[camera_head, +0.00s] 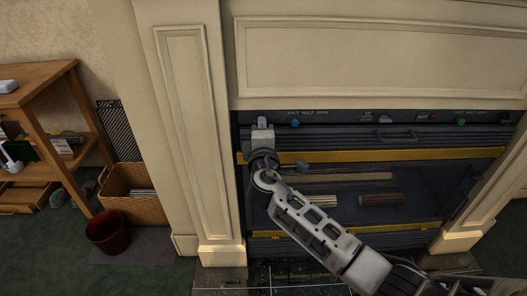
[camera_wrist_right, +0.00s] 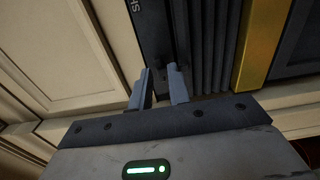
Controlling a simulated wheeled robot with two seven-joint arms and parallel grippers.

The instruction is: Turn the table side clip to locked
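No table side clip can be made out for certain. The control strip (camera_head: 340,118) above the fireplace opening carries small labelled controls. A small grey piece (camera_head: 384,119) sits beside a label too small to read. My right gripper (camera_head: 262,122) is at the left end of this strip, left of a blue knob (camera_head: 295,122) under a "SHUT HALF OPEN" label. In the right wrist view the two fingers (camera_wrist_right: 161,72) stand apart at the dark panel with a gap between them. Nothing is clearly held. My left gripper is not in view.
A red knob (camera_head: 433,117) and a green knob (camera_head: 461,122) sit further right. Brass bars (camera_head: 400,154) cross the dark fireplace front, with logs (camera_head: 381,199) inside. A wicker basket (camera_head: 130,207), a red bin (camera_head: 108,236) and a wooden shelf (camera_head: 38,87) stand at the left.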

